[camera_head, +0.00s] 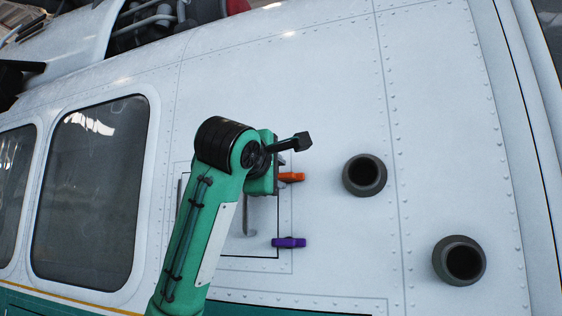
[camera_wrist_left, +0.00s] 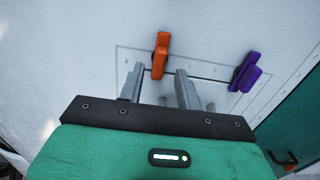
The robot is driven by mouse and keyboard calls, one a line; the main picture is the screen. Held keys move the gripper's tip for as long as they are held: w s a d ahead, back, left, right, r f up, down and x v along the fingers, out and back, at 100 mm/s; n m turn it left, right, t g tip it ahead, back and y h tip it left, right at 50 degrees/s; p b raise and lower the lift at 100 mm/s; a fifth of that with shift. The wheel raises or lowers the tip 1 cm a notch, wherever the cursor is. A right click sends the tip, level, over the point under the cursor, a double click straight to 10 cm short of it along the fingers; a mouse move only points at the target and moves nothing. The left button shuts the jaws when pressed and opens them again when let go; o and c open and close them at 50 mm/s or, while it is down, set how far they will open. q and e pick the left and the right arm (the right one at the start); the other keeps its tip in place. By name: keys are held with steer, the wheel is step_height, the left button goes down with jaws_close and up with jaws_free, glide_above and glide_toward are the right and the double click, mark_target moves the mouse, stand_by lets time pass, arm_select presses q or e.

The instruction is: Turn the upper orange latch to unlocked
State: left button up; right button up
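The upper orange latch (camera_head: 291,177) sits at the right edge of a panel on the white helicopter side, lying roughly level in the head view. The left wrist view shows the orange latch (camera_wrist_left: 160,55) just beyond and between the fingertips of my left gripper (camera_wrist_left: 159,72). The fingers are apart, with one on each side of the latch's near end; contact cannot be told. In the head view my left gripper (camera_head: 282,160) is mostly hidden behind its own arm. A purple latch (camera_head: 289,242) is lower on the same panel edge; it also shows in the left wrist view (camera_wrist_left: 245,73). My right gripper is not seen.
Two dark round pipes (camera_head: 364,175) (camera_head: 459,260) stick out to the right of the latches. A cabin window (camera_head: 90,190) is at the left. The white skin between the latches and pipes is clear.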

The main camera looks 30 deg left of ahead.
mark_target(286, 177)
arm_select(q)
steer(key=shift+p+x, duration=0.4)
steer(key=shift+x, duration=0.75)
steer(key=shift+d, duration=0.1)
jaws_close()
steer(key=shift+f, duration=0.1)
